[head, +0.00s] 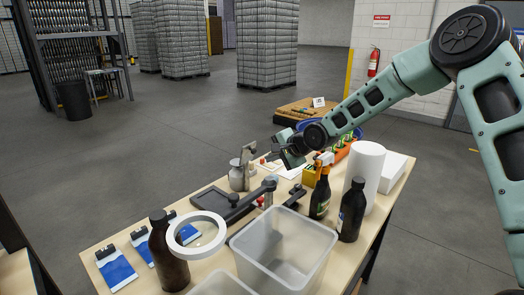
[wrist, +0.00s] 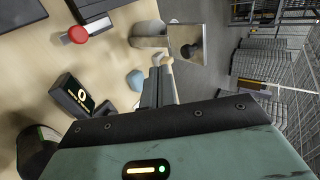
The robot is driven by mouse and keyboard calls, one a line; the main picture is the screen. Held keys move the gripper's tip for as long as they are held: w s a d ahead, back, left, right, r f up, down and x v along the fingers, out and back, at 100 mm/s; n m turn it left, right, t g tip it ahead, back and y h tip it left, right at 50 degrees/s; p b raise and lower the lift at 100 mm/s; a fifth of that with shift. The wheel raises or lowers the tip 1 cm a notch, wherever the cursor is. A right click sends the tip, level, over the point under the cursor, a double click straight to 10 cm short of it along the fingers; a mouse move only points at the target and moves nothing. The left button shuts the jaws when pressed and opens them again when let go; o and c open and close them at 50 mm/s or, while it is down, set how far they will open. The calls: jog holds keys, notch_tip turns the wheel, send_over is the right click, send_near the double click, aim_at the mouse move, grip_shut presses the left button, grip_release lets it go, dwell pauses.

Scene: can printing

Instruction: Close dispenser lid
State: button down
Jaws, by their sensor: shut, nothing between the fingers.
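The dispenser (head: 238,178) is a grey metal container standing at the far left part of the table in the head view. Its lid (head: 248,152) stands up, open. In the wrist view the dispenser (wrist: 148,38) is at the top middle, and its lid (wrist: 178,40) with a dark round part extends to its right. My gripper (head: 277,150) is to the right of the raised lid in the head view. In the wrist view my gripper (wrist: 162,63) has its fingers together and empty, with the tips close to the lid. I cannot tell whether they touch it.
A black tray (head: 208,198) and a ring lamp (head: 197,235) stand nearer. A translucent bin (head: 285,245), dark bottles (head: 352,212) and a white roll (head: 362,175) fill the near right side. A red-topped item (wrist: 75,35) lies left of the dispenser in the wrist view.

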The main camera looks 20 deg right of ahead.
jog(key=w, duration=0.1)
jog(key=w+a+p, duration=0.1)
jog(key=w+a, duration=0.1)
jog(key=shift+w+a+r+p, duration=0.15)
jog(key=shift+w+r+p, duration=0.1)
jog(key=shift+w+p, duration=0.1)
